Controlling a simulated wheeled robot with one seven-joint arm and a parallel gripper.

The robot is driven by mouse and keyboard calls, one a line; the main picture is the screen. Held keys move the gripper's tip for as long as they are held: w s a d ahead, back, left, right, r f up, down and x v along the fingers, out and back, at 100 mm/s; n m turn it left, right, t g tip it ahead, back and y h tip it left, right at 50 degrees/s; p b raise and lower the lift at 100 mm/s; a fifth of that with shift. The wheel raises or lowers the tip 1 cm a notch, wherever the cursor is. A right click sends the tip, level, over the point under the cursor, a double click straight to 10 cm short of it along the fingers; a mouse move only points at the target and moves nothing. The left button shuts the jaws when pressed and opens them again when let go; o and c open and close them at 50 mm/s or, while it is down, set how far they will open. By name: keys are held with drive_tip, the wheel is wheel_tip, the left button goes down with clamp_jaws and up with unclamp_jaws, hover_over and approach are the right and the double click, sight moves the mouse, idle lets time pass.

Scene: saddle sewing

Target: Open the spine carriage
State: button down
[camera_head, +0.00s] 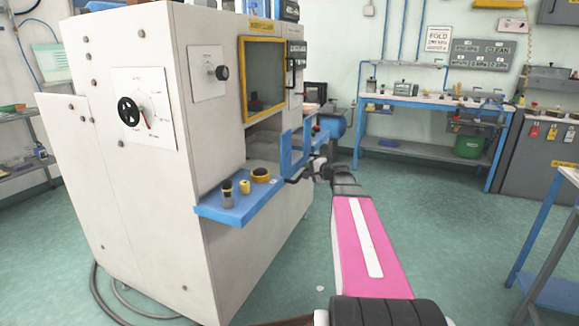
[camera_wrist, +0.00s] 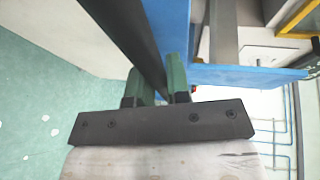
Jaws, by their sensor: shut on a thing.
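A blue carriage-like bracket (camera_head: 287,155) sits at the right side of the large white machine (camera_head: 150,210), beside the blue shelf. I take it to be the spine carriage, though no label on it is readable. My gripper (camera_wrist: 158,86) is at this bracket, at the end of my pink arm. In the wrist view its two green fingers close on a dark bar (camera_wrist: 125,38), which runs up beside a blue plate (camera_wrist: 168,28). In the head view the fingertips are small and partly hidden by the wrist. How the bar joins the blue part is unclear.
A blue shelf (camera_head: 237,207) on the machine carries small knobs or buttons. Above it is a yellow-framed window (camera_head: 264,78). A blue workbench (camera_head: 425,101) stands at the back, and another blue table edge (camera_head: 549,245) is at the right. Green floor (camera_head: 470,235) lies open between.

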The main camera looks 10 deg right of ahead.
drive_tip(key=s+d, duration=0.7)
drive_tip(key=d, duration=0.3)
drive_tip(key=shift+s+d, duration=0.3)
drive_tip(key=shift+s, duration=0.05)
drive_tip(key=c, duration=1.1)
unclamp_jaws()
drive_tip(key=v, duration=1)
drive_tip(key=shift+s+d, duration=0.25)
drive_tip(key=shift+s, duration=0.05)
drive_tip(key=shift+r, duration=0.1)
